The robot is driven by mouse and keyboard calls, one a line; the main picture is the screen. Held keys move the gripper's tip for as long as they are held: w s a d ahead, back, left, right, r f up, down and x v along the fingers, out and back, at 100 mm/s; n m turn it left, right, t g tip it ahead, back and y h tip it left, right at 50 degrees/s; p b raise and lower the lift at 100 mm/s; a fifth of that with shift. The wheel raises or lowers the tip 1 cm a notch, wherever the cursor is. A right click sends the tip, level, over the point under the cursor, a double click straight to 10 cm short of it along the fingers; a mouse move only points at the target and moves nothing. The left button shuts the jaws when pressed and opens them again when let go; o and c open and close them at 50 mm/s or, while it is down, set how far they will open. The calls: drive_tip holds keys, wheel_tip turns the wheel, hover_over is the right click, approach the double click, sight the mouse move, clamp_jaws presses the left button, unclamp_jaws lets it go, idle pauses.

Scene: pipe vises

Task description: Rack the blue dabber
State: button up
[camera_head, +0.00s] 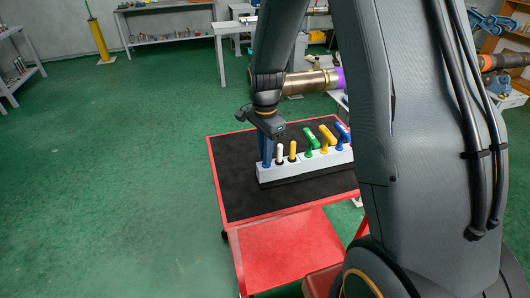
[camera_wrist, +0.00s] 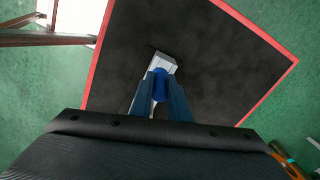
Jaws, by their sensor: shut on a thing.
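The blue dabber (camera_wrist: 160,85) shows in the wrist view as a rounded blue body between the two dark blue fingers. My gripper (camera_wrist: 161,98) is shut on it. In the head view my gripper (camera_head: 266,155) points straight down at the left end of the white rack (camera_head: 310,166). The rack's end also shows in the wrist view (camera_wrist: 165,61), just beyond the dabber. The dabber's lower end is hidden, so I cannot tell whether it sits in a slot or above one.
The rack holds a white-topped tool (camera_head: 280,153), a yellow one (camera_head: 293,151), and green (camera_head: 309,141), yellow (camera_head: 327,139) and blue (camera_head: 343,132) handled tools. It stands on a red cart with a black mat (camera_head: 238,190). Green floor is open at left.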

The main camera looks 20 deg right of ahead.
drive_tip(key=o, duration=0.9)
drive_tip(key=shift+r+b, duration=1)
drive_tip(key=shift+r, duration=2.85)
drive_tip(key=shift+s+d+f+n+t, duration=0.1)
drive_tip(key=shift+s+n+t, duration=0.15)
drive_tip(key=shift+s+n, duration=2.4)
drive_tip(key=shift+s+a+f+n+t, duration=0.1)
drive_tip(key=shift+s+f+n+t, duration=0.1)
drive_tip(key=shift+s+n, duration=2.4)
drive_tip(key=shift+s+d+f+n+t, duration=0.1)
drive_tip(key=shift+s+n+t, duration=0.15)
drive_tip(key=shift+s+n, duration=2.35)
